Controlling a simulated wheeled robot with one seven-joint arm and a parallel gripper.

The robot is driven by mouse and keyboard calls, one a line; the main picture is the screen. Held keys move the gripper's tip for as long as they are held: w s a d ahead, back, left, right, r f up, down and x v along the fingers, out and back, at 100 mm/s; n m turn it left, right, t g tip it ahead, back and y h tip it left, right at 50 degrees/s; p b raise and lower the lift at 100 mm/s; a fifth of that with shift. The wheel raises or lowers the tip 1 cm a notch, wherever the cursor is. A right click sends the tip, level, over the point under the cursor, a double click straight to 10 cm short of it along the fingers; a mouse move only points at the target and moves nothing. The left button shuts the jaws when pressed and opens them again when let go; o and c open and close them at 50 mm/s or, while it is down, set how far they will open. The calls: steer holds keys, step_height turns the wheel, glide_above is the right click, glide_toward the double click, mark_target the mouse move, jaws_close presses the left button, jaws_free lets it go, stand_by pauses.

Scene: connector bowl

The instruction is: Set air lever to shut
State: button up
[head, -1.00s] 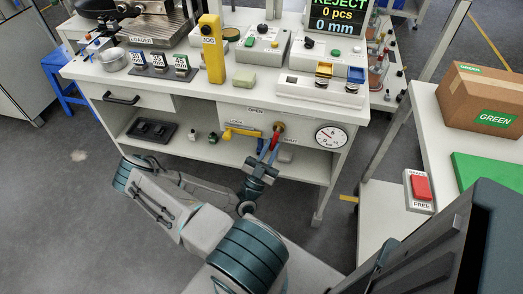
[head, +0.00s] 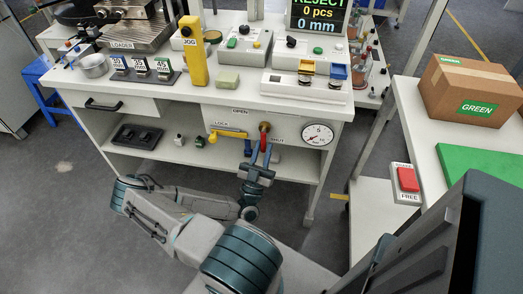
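The air lever (head: 263,139) is a red handle on a brass pivot, on the white panel under the bench top in the head view. It hangs nearly straight down, between the OPEN label above the panel and the SHUT label at its right. My gripper (head: 258,153) is just below and in front of the lever. Its two blue fingers stand apart, one left of the handle and one near its lower end. I cannot tell whether they touch it. The lever's lower tip is partly hidden by the gripper.
A yellow lock handle (head: 229,134) sits close left of the lever, and a round pressure gauge (head: 317,134) is to its right. The lower shelf (head: 215,154) runs behind my gripper. A side table with a carton (head: 472,90) and a red button (head: 408,180) stands at the right.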

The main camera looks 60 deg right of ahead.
steer(key=shift+o, duration=0.9)
steer(key=shift+s+d, duration=0.1)
steer(key=v, duration=1.3)
steer(key=shift+a+f+b, duration=0.2)
steer(key=shift+a+b, duration=0.2)
